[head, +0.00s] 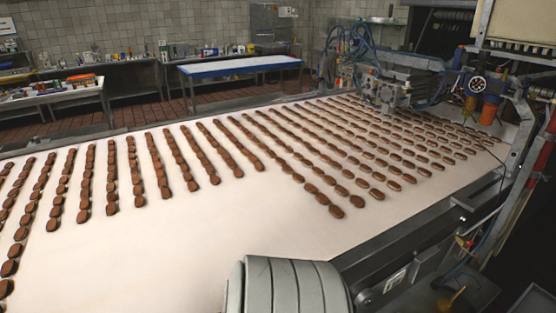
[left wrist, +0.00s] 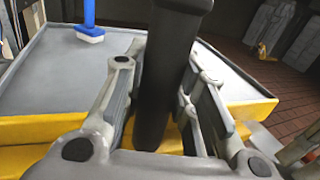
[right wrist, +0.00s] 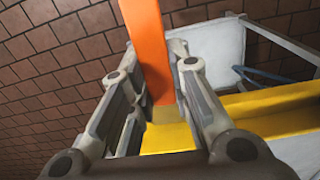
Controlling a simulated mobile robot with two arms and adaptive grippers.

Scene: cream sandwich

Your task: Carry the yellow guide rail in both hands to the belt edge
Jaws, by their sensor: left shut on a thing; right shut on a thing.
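In the left wrist view my left gripper (left wrist: 157,68) is shut on a thick dark bar (left wrist: 166,75) between its fingers. Yellow edging (left wrist: 245,112) runs behind and below that bar, along a grey surface. In the right wrist view my right gripper (right wrist: 153,75) is shut on a flat orange bar (right wrist: 148,45). A yellow rail-like piece (right wrist: 268,100) runs from below the orange bar to the right. I cannot tell how the bars join the yellow parts. In the head view the pale belt (head: 265,225) fills the foreground; neither gripper shows there.
Rows of brown biscuits (head: 310,188) cover much of the belt. A machine with hoses (head: 395,80) stands over its far right. A blue-handled white brush (left wrist: 90,33) is on the grey surface. Bare brick-coloured floor (right wrist: 50,50) lies beyond my right gripper.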

